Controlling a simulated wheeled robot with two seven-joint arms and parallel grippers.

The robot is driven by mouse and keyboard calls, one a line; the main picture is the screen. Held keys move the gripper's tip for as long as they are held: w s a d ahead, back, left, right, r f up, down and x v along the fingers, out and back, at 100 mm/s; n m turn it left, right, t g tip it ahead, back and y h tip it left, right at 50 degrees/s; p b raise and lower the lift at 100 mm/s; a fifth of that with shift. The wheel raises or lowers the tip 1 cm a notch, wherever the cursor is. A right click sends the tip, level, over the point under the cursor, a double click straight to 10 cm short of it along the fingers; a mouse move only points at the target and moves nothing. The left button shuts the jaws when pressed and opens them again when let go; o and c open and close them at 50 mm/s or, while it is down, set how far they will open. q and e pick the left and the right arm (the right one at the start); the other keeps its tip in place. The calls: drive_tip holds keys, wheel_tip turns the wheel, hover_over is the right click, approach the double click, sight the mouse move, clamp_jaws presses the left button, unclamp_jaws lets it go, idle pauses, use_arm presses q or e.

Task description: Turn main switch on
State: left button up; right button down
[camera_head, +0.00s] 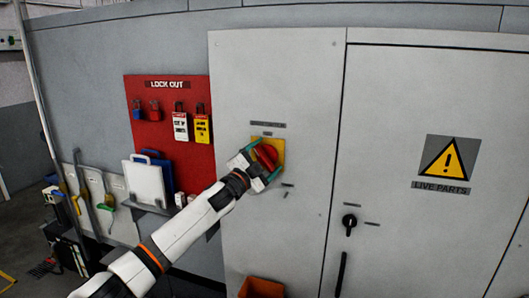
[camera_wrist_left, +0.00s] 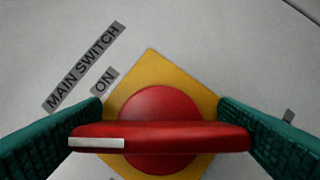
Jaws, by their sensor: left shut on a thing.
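The main switch is a red rotary knob (camera_head: 265,156) on a square yellow plate (camera_head: 277,144), on the grey cabinet door. My left gripper (camera_head: 262,165) is at the switch. In the left wrist view its green finger pads stand at both ends of the knob's red bar handle (camera_wrist_left: 190,137), shut on it. A white mark (camera_wrist_left: 97,143) is on the handle's left end. The ON label (camera_wrist_left: 104,81) is up and left of the knob, beside the MAIN SWITCH label (camera_wrist_left: 83,66). The white mark points left, about midway off the ON direction. My right gripper is not in view.
A red lockout board (camera_head: 160,100) with padlocks and tags hangs left of the cabinet. A black door lock (camera_head: 349,222) and a yellow warning sign (camera_head: 449,160) are on the right door. An orange bin (camera_head: 262,288) is below. A white board (camera_head: 146,183) stands left.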

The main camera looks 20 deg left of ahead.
use_arm(q)
drive_tip(key=m, duration=0.2)
drive_tip(key=m+g, duration=0.1)
drive_tip(key=m, duration=0.1)
drive_tip(key=shift+g+h, duration=0.3)
drive_tip(key=shift+f+m+g, duration=0.2)
drive_tip(key=shift+m+g, duration=0.5)
drive_tip(key=shift+m, duration=1.2)
drive_tip(key=o, duration=0.9)
drive_tip(key=shift+d, duration=0.1)
drive_tip(key=shift+c, duration=0.2)
drive_tip(key=b+v, duration=0.2)
drive_tip(key=v, duration=1)
